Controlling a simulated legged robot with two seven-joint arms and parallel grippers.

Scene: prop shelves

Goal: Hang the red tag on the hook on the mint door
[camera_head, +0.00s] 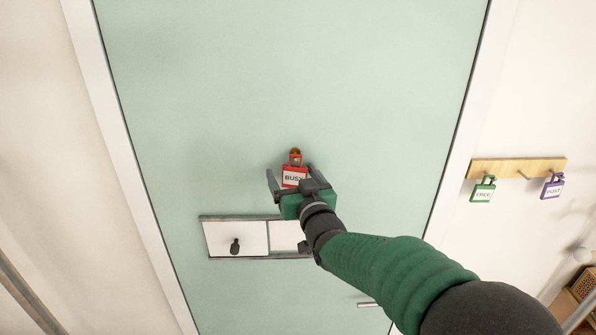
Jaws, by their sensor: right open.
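The red tag (292,174) carries the word BUSY and has a loop at its top. It is upright at the mint door (300,80), its loop at the small brass hook (295,152). The loop appears to be around the hook, though the exact contact is too small to tell. My right gripper (290,177) is open, with one finger on each side of the tag and its palm just below. The fingers and palm hide part of the tag's lower edge. My left gripper is not in view.
A wooden rack (516,168) on the right wall holds a green FREE tag (482,191) and a purple POST tag (552,188). A framed panel (235,238) with a dark knob (235,246) sits on the door below. A door handle (368,304) is lower right.

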